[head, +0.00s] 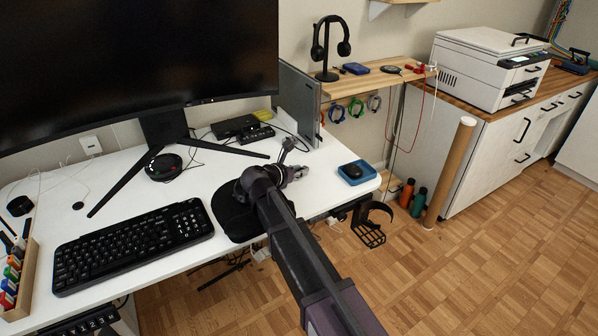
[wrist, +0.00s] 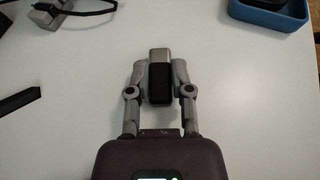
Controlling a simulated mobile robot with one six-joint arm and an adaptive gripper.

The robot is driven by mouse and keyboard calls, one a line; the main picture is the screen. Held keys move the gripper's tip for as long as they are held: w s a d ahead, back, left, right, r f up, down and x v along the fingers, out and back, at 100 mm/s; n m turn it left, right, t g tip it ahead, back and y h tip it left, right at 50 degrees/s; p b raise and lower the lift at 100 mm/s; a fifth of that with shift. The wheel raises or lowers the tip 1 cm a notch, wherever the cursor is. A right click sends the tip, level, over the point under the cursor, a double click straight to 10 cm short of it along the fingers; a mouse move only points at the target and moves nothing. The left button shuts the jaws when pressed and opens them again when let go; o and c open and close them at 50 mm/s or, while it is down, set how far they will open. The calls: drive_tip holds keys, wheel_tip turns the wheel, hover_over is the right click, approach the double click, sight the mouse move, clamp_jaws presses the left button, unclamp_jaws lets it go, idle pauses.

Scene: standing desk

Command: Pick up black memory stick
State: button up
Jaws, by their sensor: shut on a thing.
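The black memory stick (wrist: 159,78) shows in the wrist view, between the two fingers of my gripper (wrist: 158,80). It has a black body and a silver-grey end pointing away from me. My gripper is shut on it, with a finger on each side. The white desk lies below; I cannot tell from this view whether the stick touches it. In the head view my gripper (head: 294,172) is over the right part of the white desk (head: 320,195), and the stick is too small or hidden to make out there.
A blue tray (head: 371,177) with a dark round thing in it stands right of my gripper, near the desk's right edge. A black keyboard (head: 133,245) lies at the left. A monitor (head: 140,60) on splayed legs and a grey upright box (head: 298,102) stand behind.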

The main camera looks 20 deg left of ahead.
drive_tip(key=shift+r, duration=0.1)
wheel_tip(320, 180, up, 3)
drive_tip(key=p, duration=0.3)
drive_tip(key=shift+r, duration=0.15)
drive_tip(key=s, duration=0.5)
drive_tip(key=s+d+r+p, duration=0.1)
drive_tip(key=s, duration=0.4)
drive_tip(key=s+d+p, duration=0.1)
drive_tip(key=s, duration=0.5)
drive_tip(key=shift+r, duration=0.25)
drive_tip(key=shift+a, duration=0.1)
